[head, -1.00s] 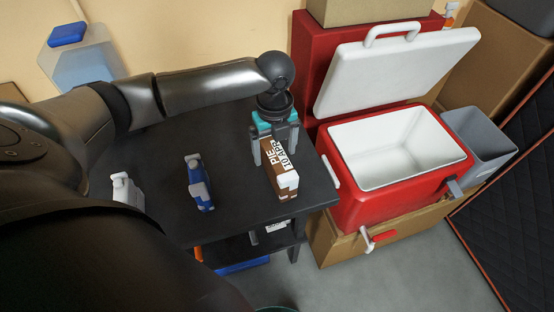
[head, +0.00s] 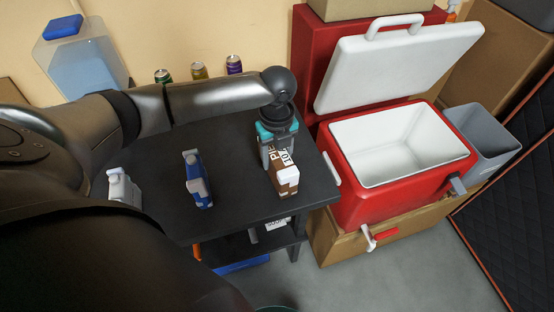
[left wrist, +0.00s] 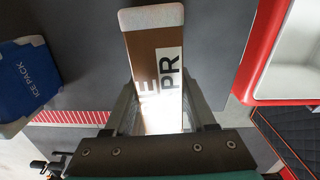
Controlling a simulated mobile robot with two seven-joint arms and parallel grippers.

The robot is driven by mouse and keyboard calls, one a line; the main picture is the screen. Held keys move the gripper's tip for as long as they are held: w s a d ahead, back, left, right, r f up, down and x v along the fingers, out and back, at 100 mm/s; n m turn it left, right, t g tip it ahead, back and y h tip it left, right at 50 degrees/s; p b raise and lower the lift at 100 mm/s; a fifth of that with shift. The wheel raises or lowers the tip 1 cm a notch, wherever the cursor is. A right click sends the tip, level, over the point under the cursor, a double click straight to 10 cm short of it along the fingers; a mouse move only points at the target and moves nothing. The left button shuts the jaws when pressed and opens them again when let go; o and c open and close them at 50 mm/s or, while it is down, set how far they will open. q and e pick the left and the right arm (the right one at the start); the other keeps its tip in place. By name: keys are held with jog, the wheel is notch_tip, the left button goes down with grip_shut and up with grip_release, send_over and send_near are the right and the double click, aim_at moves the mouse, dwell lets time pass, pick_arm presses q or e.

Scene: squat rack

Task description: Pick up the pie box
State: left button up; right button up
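The pie box (head: 285,178), brown with white lettering and a white end, is near the right edge of the black table (head: 235,200). My left gripper (head: 279,160) comes down over its far part, one finger on each side. In the left wrist view the box (left wrist: 157,62) passes between the fingers (left wrist: 163,110), which are close against its sides; the gripper looks shut on it. I cannot tell whether the box is clear of the table. My right gripper is not in view.
Several cans (head: 199,70) are behind my arm. An open red cooler (head: 355,205) on a cardboard box (head: 330,243) stands close to the right, beside a grey bin (head: 485,143).

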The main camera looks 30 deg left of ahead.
pick_arm(q)
grip_shut()
jog(key=shift+r, duration=0.1)
dwell(0.5)
